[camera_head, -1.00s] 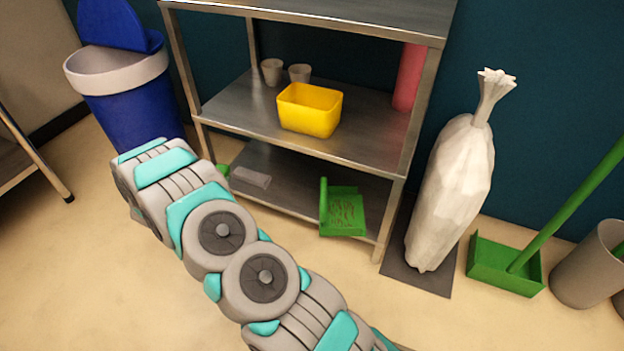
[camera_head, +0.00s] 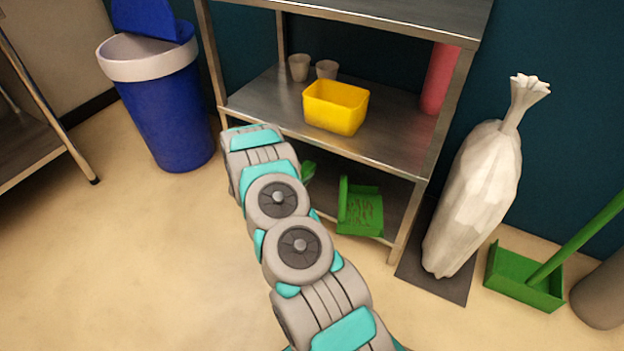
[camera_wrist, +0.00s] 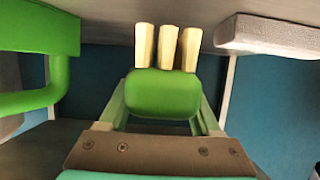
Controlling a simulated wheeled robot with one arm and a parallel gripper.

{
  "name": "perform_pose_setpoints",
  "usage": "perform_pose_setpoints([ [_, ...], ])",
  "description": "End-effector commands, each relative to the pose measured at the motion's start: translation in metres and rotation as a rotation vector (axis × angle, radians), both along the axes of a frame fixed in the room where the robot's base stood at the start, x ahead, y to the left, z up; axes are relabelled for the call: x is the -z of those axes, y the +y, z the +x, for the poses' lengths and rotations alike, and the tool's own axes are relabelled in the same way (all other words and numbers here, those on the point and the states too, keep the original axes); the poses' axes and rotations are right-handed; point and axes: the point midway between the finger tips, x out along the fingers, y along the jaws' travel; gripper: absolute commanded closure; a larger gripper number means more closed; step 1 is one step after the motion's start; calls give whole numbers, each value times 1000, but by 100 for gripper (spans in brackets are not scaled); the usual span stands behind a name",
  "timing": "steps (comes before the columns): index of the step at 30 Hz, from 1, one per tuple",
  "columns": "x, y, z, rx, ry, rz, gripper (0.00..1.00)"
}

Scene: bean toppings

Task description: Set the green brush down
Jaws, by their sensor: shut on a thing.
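The green brush (camera_wrist: 163,92) has a rounded green body and pale yellow bristle tufts. My gripper (camera_wrist: 160,108) is shut on its body in the wrist view, one finger on each side. The bristles point to the top of that view, close to a grey surface; I cannot tell whether they touch it. In the head view, a green part of the brush (camera_head: 308,171) shows beside my arm at the lower shelf (camera_head: 400,203). My arm hides the gripper and the rest of the brush there.
A green dustpan (camera_head: 360,212) lies on the lower shelf, right of the brush; it appears at left in the wrist view (camera_wrist: 40,60). A pale block (camera_wrist: 265,35) is at right there. A yellow bin (camera_head: 336,108) and cups stand on the middle shelf. A shelf post (camera_head: 430,165) stands at right.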

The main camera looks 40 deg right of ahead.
Motion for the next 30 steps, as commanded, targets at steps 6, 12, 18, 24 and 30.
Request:
perform_pose_setpoints([
  [6, 2, -25, -6, 0, -1, 0, 96],
  [12, 3, -37, -10, 1, 0, 0, 96],
  [18, 29, -36, -9, 1, 1, -1, 96],
  [24, 38, -36, -9, -1, -2, -1, 96],
  [30, 39, -36, -9, 0, -1, -2, 96],
])
